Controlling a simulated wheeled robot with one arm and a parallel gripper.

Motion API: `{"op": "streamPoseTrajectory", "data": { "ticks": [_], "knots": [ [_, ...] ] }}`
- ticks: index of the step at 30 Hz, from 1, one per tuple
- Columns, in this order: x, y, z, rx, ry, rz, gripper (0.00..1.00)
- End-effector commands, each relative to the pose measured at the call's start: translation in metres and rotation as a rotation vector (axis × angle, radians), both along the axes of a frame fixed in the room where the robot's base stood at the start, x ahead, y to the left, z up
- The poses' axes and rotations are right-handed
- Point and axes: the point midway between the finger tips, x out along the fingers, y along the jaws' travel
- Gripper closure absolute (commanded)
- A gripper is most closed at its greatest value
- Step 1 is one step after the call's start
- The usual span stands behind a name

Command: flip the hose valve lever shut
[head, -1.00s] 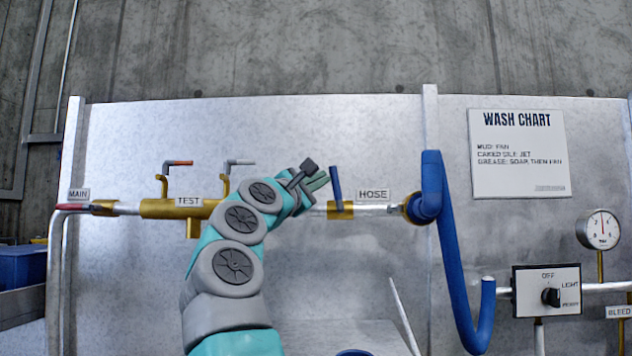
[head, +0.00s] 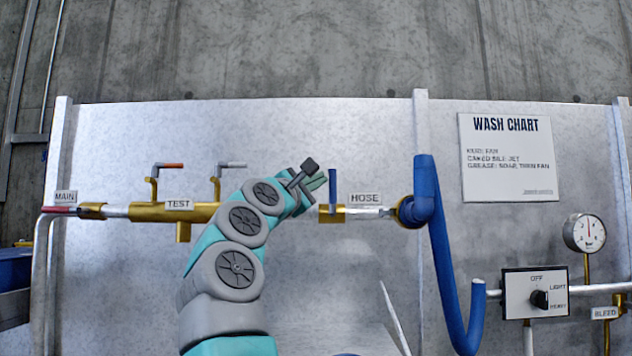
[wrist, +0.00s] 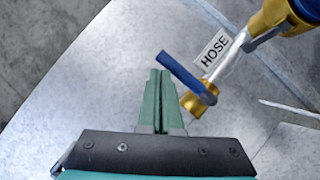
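The blue hose valve lever (head: 333,187) stands upright from its brass valve body (head: 331,214), across the pipe, just left of the HOSE label (head: 365,198). My gripper (head: 319,180) is just left of the lever in the head view, with its green fingers pointing toward it. In the wrist view, the two green fingers of my gripper (wrist: 159,74) lie side by side with almost no gap and nothing between them. The lever (wrist: 183,75) is right beside their tips on the right, slanting from upper left to lower right. I cannot tell whether they touch.
A blue hose (head: 445,255) hangs right of the valve. Left along the pipe are a brass TEST manifold (head: 140,212) with two small levers and a red MAIN handle (head: 58,210). A thin white rod (head: 394,318) rises below the valve. A selector box (head: 535,293) is at right.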

Motion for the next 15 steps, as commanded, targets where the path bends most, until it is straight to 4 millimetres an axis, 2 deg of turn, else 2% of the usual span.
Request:
{"op": "streamPoseTrajectory", "data": {
  "ticks": [10,15],
  "knots": [
    [-0.003,0.0,-0.002,0.001,-0.002,-0.001,1.0],
    [-0.021,0.011,-0.013,0.001,-0.003,0.002,1.0]
  ]
}}
